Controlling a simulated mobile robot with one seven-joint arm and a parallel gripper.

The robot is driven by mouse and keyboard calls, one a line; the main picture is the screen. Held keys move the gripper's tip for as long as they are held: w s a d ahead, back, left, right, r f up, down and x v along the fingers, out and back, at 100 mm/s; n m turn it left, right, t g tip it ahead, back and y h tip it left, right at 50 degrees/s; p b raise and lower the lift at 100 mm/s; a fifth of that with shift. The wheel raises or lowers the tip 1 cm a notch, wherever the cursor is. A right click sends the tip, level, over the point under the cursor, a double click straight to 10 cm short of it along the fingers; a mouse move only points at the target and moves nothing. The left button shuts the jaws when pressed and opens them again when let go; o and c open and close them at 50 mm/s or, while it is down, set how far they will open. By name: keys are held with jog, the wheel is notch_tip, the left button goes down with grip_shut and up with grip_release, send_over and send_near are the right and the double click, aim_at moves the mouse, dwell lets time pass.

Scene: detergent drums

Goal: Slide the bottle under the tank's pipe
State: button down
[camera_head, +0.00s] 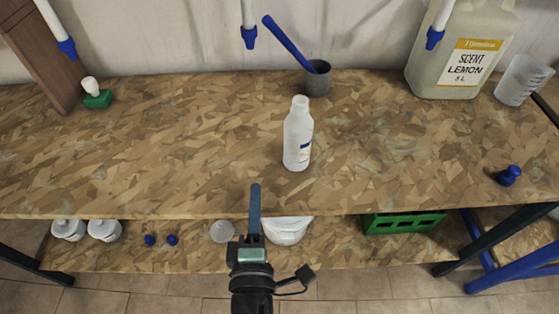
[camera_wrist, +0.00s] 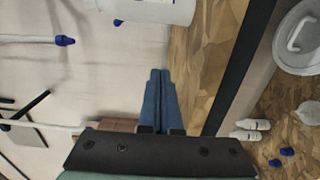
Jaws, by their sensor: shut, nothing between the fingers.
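The white bottle (camera_head: 298,140) stands upright and uncapped on the wood-chip table, near the middle. Three white pipes with blue tips hang at the back: a left one (camera_head: 67,46), a middle one (camera_head: 249,34) and a right one (camera_head: 435,36). The tank bodies above them are out of the head view. My gripper (camera_head: 255,188) is shut and empty at the table's front edge, left of the bottle and apart from it. In the wrist view its blue fingers (camera_wrist: 158,78) lie together.
A grey cup (camera_head: 318,80) with a blue-handled tool stands behind the bottle. A lemon canister (camera_head: 462,55) and a clear beaker (camera_head: 521,80) stand at back right. The table left of the bottle is clear.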

aim_at(298, 135)
jog(key=w, duration=0.3)
jog(key=w+p, duration=0.1)
jog(key=w, duration=0.3)
jog(key=shift+w+d+r, duration=0.1)
jog(key=shift+w+d, duration=0.05)
jog(key=shift+d, duration=0.05)
jog(key=shift+w+d+p, duration=0.15)
jog(key=shift+d+p, duration=0.85)
jog(key=shift+d, duration=0.2)
jog(key=shift+w+d, duration=0.1)
jog(key=shift+d, duration=0.55)
jog(key=shift+p, duration=0.3)
